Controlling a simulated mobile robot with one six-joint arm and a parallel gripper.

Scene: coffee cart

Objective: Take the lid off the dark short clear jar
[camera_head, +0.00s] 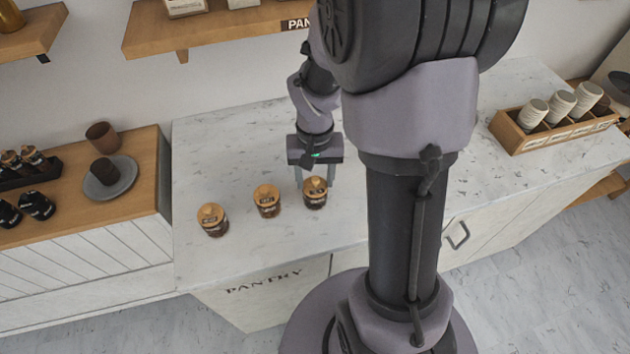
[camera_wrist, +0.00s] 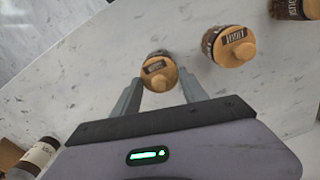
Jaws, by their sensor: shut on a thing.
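The dark short clear jar (camera_head: 315,200) stands upright on the marble counter, at the right end of a row of three jars. Its round wooden lid (camera_head: 315,184) sits on its top. My gripper (camera_head: 315,178) points down over this jar, with one finger on each side of the lid. In the wrist view the lid (camera_wrist: 157,70) shows a dark label and a round knob between my fingertips (camera_wrist: 160,86). My gripper is shut on the lid. The exact finger contact is too small to make out.
Two similar lidded jars, a middle one (camera_head: 267,203) and a left one (camera_head: 213,222), stand to the left. A wooden crate of pale cups (camera_head: 517,140) is at the right. The marble counter (camera_head: 230,145) is clear behind the jars. Its front edge is close.

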